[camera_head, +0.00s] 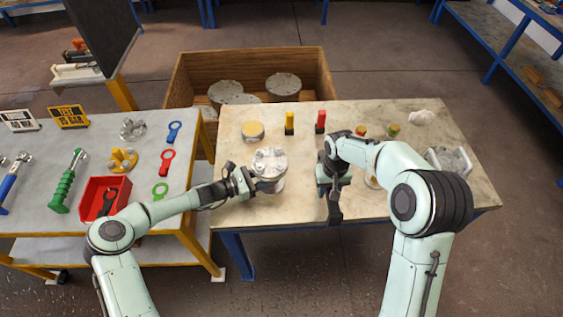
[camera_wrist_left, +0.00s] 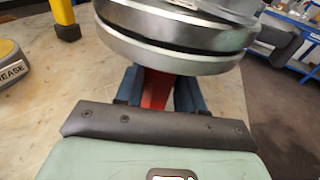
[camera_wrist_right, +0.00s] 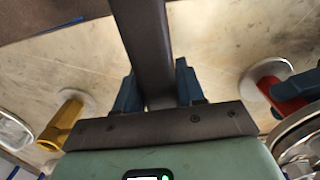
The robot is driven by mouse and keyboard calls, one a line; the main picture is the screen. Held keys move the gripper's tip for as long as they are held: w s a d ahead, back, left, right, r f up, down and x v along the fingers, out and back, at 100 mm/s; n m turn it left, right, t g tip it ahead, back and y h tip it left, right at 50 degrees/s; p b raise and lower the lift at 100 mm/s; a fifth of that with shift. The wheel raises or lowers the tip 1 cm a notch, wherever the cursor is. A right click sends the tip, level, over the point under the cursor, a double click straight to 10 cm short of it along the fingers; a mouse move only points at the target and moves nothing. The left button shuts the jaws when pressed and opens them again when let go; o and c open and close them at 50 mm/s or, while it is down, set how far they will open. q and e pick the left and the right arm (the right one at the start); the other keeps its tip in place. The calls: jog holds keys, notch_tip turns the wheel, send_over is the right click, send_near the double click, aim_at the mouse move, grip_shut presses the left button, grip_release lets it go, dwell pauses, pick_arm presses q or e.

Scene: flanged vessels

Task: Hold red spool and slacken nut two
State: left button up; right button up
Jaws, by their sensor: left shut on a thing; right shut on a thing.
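The flanged vessel (camera_head: 268,162) stands on the right-hand table, with a round metal flange on top. In the left wrist view its thick flange pair (camera_wrist_left: 175,45) sits just above my fingers. My left gripper (camera_head: 258,186) is shut low on its side. The red spool body (camera_wrist_left: 155,90) shows between its blue fingers. My right gripper (camera_head: 331,178) is shut on a dark bar-shaped tool (camera_wrist_right: 148,40), right of the vessel and apart from it. The tool's lower end (camera_head: 335,210) hangs near the table's front edge. Nut two cannot be singled out.
A yellow grease tin (camera_head: 252,131), a yellow post (camera_head: 289,123) and a red post (camera_head: 320,121) stand behind the vessel. A metal tray (camera_head: 450,160) lies at right. The left table (camera_head: 185,195) holds ring tools and a red bin (camera_head: 98,200). A wooden crate (camera_head: 185,85) stands behind.

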jog(key=s+a+r+n, duration=0.25)
jog(key=a+r, duration=0.25)
jog(key=r, duration=0.3)
jog(key=s+a+r+n, duration=0.2)
jog(key=s+a+r, duration=0.25)
jog(key=r, duration=0.35)
jog(key=shift+w+f, duration=0.2)
jog(key=shift+f, duration=0.95)
jog(key=shift+w+f, duration=0.15)
jog(key=shift+f, duration=1)
jog(key=shift+a+f, duration=0.1)
jog(key=shift+f, duration=0.2)
jog(key=shift+f, duration=0.95)
